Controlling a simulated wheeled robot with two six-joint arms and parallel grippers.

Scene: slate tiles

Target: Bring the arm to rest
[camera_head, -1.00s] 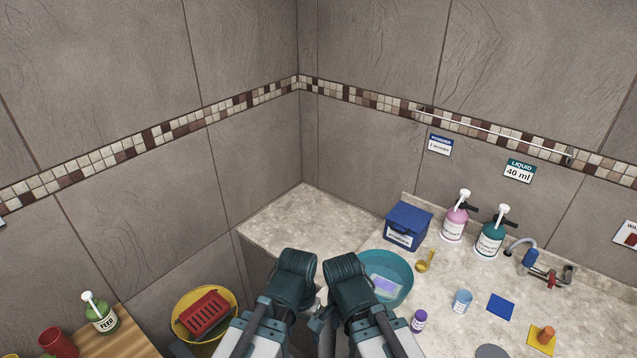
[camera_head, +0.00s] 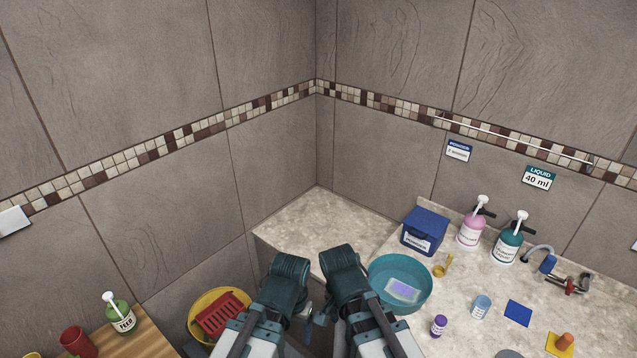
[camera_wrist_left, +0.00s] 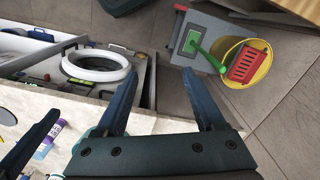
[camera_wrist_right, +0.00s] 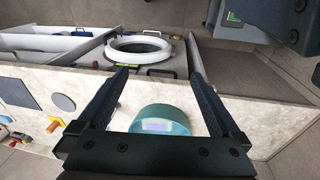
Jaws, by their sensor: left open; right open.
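My two arms stand side by side at the bottom middle of the head view, their dark teal joints over the counter's front edge. My left gripper (camera_wrist_left: 160,73) is open in the left wrist view, with nothing between its fingers. My right gripper (camera_wrist_right: 158,67) is open and empty in the right wrist view. A teal basin (camera_wrist_right: 165,120) shows behind and between its fingers, apart from them. In the head view my arms hide most of both grippers.
The teal basin (camera_head: 425,293) with a lilac block (camera_head: 403,290) stands on the stone counter (camera_head: 310,225), right of my arms. A blue box (camera_head: 424,232), pump bottles and a tap stand behind. A yellow bucket (camera_head: 205,298) with a red rack (camera_head: 220,316) is at left. The counter corner is clear.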

